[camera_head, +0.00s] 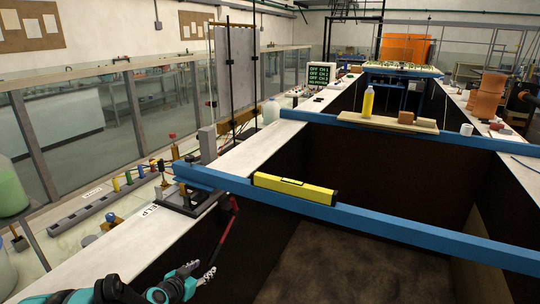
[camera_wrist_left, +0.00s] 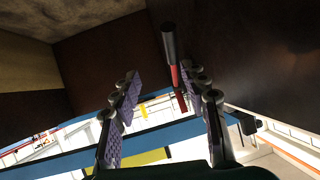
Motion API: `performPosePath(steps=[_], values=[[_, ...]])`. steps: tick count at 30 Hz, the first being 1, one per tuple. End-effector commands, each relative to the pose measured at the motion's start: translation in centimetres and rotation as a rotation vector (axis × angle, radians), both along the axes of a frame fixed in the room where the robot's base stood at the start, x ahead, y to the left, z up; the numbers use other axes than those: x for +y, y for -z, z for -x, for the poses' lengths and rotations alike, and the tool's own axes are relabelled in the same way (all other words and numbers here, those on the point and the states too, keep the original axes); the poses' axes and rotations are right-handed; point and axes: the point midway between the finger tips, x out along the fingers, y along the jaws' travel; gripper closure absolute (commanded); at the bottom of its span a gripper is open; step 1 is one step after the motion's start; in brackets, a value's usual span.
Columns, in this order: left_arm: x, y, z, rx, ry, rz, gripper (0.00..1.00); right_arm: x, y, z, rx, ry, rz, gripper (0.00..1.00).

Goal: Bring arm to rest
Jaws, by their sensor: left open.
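My left gripper (camera_head: 203,277) is at the bottom of the head view, beside the left wall's white ledge. It is open: its two purple-padded fingers stand apart in the left wrist view (camera_wrist_left: 166,95). A red rod with a dark grip (camera_head: 223,235) hangs at the inner side of the left wall, its lower end close to my fingertips in the head view. In the left wrist view the rod (camera_wrist_left: 177,76) shows between and beyond the fingers, nearer the right one; I cannot tell whether it touches. My right gripper is not in view.
A blue beam (camera_head: 390,227) crosses the flume ahead, with a yellow level (camera_head: 295,188) on it. A second blue beam (camera_head: 460,143) lies farther back, near a board with a yellow bottle (camera_head: 367,102). The flume floor (camera_head: 350,270) looks clear.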

Motion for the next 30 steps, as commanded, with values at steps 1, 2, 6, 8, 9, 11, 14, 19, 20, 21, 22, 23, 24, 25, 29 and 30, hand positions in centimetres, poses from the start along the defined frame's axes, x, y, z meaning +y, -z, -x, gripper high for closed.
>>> performPosePath(steps=[1, 2, 6, 8, 9, 11, 14, 19, 20, 21, 22, 23, 24, 25, 29, 30], values=[[-1.2, -1.1, 1.0, 0.029, 0.004, 0.009, 0.56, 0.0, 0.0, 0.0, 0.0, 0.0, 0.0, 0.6], [-1.9, -1.7, 1.6, 0.051, 0.004, 0.015, 0.56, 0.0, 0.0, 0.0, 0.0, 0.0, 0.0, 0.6], [-4.7, -4.3, 5.4, 0.156, -0.015, 0.042, 0.56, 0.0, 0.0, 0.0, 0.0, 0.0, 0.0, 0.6], [-5.8, -5.2, 7.2, 0.199, -0.03, 0.051, 0.56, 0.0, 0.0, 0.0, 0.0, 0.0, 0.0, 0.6], [-6.4, -5.7, 8.6, 0.227, -0.041, 0.056, 0.56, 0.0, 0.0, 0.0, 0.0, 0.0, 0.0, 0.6], [-7.2, -6.3, 10.6, 0.267, -0.061, 0.059, 0.56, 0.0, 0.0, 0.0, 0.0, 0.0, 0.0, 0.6], [-8.2, -7.1, 14.3, 0.33, -0.1, 0.064, 0.56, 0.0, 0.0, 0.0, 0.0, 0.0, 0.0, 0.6], [-9.0, -7.5, 20.6, 0.418, -0.187, 0.063, 0.56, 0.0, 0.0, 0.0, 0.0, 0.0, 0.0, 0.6], [-9.0, -7.5, 21.6, 0.429, -0.204, 0.061, 0.56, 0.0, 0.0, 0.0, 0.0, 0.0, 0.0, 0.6], [-9.0, -7.4, 22.8, 0.442, -0.226, 0.061, 0.56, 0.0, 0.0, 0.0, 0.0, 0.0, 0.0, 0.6], [-8.9, -7.3, 23.7, 0.451, -0.24, 0.059, 0.56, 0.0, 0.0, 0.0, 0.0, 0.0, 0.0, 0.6], [-8.8, -7.3, 24.4, 0.459, -0.255, 0.059, 0.56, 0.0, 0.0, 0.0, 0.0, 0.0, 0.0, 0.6], [-8.8, -7.2, 25.3, 0.467, -0.273, 0.058, 0.56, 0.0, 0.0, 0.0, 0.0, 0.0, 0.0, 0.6], [-8.7, -7.1, 25.9, 0.472, -0.283, 0.057, 0.56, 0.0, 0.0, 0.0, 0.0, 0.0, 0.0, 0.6], [-8.4, -6.9, 27.4, 0.483, -0.318, 0.055, 0.56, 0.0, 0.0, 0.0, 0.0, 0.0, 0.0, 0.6], [-8.3, -6.8, 27.6, 0.485, -0.323, 0.053, 0.56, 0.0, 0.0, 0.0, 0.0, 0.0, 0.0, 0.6]])
